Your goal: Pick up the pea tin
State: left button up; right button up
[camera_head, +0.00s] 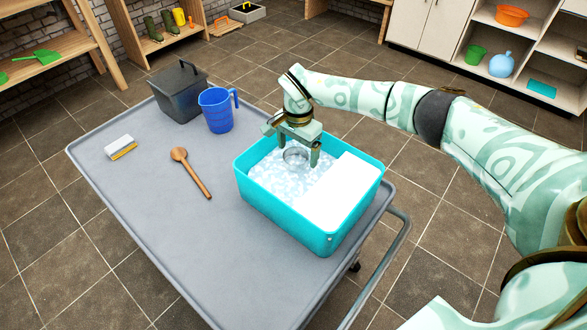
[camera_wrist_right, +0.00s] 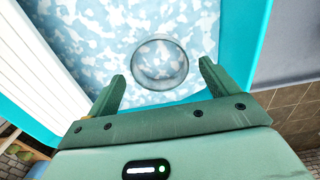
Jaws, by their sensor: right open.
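I cannot make out a pea tin in either view. My right gripper (camera_head: 293,148) is open and points down into a turquoise tub (camera_head: 288,216) on the grey cart. A clear, round, glass-like object (camera_head: 296,160) sits in the tub among white-and-blue foam or suds, below and between the fingers. In the right wrist view, the round object (camera_wrist_right: 160,64) shows just ahead of the open fingertips (camera_wrist_right: 162,72), with nothing gripped. Whether anything lies under the suds is hidden. My left gripper is not in view.
A white ribbed board (camera_head: 338,192) fills the tub's right side. On the grey cart top (camera_head: 150,215) are a wooden spoon (camera_head: 190,172), a blue jug (camera_head: 218,112), a dark lidded box (camera_head: 180,92) and a white-and-yellow block (camera_head: 121,147). The cart's left front is clear.

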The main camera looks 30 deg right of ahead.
aim_at(296, 162)
notch_tip(296, 162, down, 5)
jog(key=b, duration=0.2)
jog(key=shift+w+a+f+b, duration=0.1)
jog(key=shift+a+f+b, duration=0.1)
jog(key=shift+b, duration=0.1)
jog(key=shift+r, duration=0.2)
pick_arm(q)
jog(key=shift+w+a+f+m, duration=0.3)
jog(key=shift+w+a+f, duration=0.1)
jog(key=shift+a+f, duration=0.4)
pick_arm(e)
jog(key=c, duration=1.1)
